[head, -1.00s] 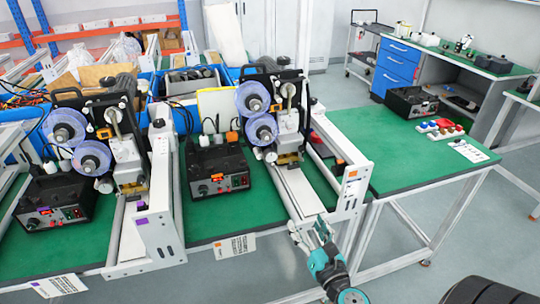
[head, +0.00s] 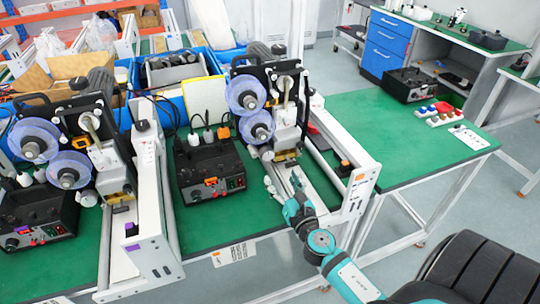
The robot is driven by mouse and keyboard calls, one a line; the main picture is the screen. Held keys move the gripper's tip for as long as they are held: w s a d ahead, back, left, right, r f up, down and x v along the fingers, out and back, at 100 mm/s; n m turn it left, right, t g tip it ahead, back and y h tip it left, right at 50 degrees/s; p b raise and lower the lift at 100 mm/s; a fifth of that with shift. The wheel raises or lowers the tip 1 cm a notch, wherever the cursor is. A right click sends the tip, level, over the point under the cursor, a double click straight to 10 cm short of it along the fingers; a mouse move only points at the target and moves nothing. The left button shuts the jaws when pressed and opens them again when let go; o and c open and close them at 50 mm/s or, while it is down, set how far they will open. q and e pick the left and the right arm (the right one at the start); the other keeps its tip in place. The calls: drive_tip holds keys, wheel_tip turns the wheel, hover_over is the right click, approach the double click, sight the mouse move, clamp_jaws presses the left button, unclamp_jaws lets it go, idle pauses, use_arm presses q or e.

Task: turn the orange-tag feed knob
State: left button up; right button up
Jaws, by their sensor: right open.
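The black control box (head: 206,165) with an orange tag (head: 210,181) stands on the green bench beside the middle coder. A small dark knob (head: 195,194) is on its front panel, left of a red display. Its marking is too small to read. My right gripper (head: 296,181) is over the coder's white rail, to the right of the box and apart from the knob. Its jaws are open and look empty, though the fingers are small here. My left gripper is not in view.
The coder (head: 287,110) with purple reels stands behind my right gripper. A white end plate (head: 359,190) with an orange label is to its right. A similar box (head: 38,215) with a purple tag is at left.

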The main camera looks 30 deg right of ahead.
sight(268, 156)
drive_tip(key=x, duration=0.9)
drive_tip(key=shift+w, duration=0.45)
drive_tip(key=shift+c, duration=0.4)
drive_tip(key=c, duration=1.1)
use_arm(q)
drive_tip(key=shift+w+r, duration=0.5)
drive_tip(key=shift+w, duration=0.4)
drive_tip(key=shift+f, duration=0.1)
use_arm(e)
drive_tip(key=shift+m, duration=0.3)
